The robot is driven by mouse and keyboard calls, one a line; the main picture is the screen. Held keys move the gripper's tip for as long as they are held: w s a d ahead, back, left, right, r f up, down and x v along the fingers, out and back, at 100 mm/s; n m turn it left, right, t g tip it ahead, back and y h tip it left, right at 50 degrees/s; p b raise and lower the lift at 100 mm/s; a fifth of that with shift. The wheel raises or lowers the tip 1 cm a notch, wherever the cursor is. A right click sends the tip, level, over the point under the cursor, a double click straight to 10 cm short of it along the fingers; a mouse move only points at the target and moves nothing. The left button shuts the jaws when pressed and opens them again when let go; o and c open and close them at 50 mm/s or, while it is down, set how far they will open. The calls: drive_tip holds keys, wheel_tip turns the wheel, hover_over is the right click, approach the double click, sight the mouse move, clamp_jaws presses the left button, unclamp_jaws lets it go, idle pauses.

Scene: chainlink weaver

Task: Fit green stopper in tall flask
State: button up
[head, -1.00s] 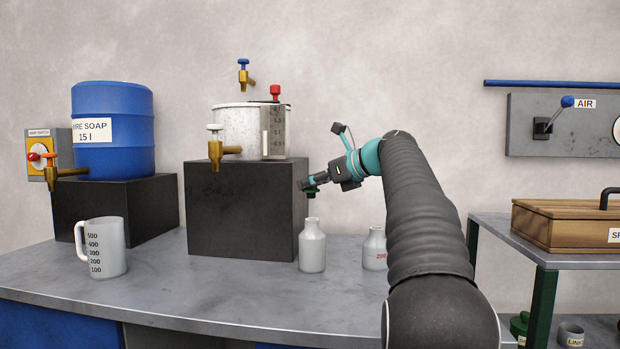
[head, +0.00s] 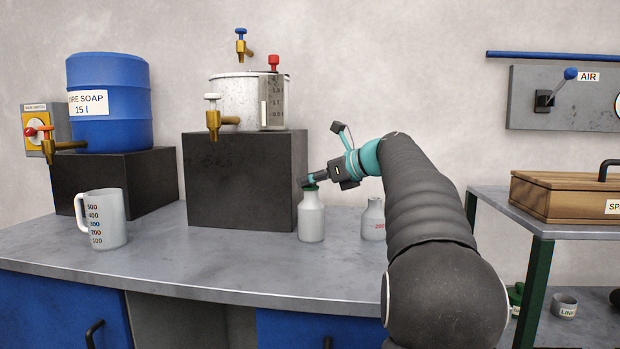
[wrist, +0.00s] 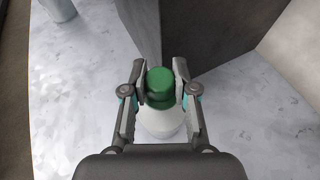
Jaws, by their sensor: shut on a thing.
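The tall flask (head: 312,220) is a whitish bottle standing upright on the grey bench, in front of the dark block's right edge. My gripper (head: 308,184) is at the flask's mouth, shut on the green stopper (wrist: 160,84). In the wrist view, the stopper sits between the two fingertips, and the flask (wrist: 163,122) shows right below it. The stopper appears to be at or in the flask's neck; how deep it sits is hidden. In the head view only a sliver of green shows at the mouth.
A shorter flask (head: 373,219) with red marking stands just right, close to my arm. The dark block (head: 240,185) carries a metal tank (head: 236,98) with taps. A measuring jug (head: 103,218) stands at the left. The bench between jug and flask is clear.

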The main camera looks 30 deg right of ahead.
drive_tip(key=o, duration=1)
drive_tip(key=v, duration=1.2)
drive_tip(key=shift+r, duration=0.1)
